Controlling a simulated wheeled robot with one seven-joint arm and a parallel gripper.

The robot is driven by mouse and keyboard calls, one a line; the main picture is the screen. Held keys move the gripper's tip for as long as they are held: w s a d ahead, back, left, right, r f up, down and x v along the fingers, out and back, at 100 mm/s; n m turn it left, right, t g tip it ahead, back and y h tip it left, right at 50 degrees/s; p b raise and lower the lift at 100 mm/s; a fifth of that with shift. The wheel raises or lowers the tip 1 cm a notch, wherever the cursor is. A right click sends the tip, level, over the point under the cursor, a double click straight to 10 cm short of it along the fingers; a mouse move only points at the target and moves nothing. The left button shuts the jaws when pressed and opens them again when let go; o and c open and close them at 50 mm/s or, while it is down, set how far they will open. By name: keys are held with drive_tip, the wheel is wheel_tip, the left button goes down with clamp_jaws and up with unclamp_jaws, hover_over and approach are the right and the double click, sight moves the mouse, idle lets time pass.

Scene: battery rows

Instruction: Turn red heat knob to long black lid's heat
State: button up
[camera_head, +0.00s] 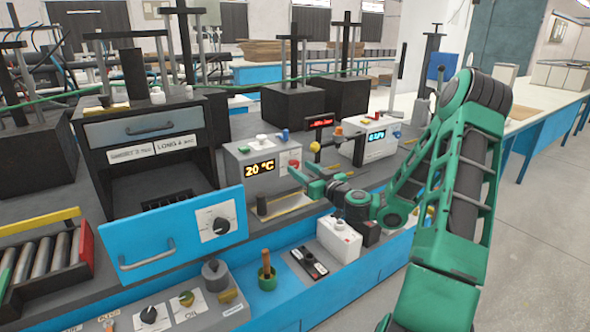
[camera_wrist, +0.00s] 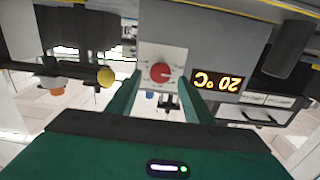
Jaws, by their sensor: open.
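The red heat knob (camera_head: 294,163) is on the front of a grey box with an orange display (camera_head: 260,168) reading 20 °C. In the wrist view, which is upside down, the red knob (camera_wrist: 160,73) shows between my fingertips, and the display (camera_wrist: 217,82) is right of it. My gripper (camera_head: 306,178) is open and empty, its fingers pointing at the knob; in the wrist view my gripper (camera_wrist: 160,88) has a finger on either side of it. I cannot tell if they touch it. I cannot identify a long black lid.
A black oven-like box (camera_head: 150,130) with an open blue front (camera_head: 172,236) and signs about short and long times stands left. A white box with a blue display (camera_head: 377,135) stands right.

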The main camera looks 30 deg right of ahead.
sight(296, 165)
drive_tip(key=shift+w, duration=1.5)
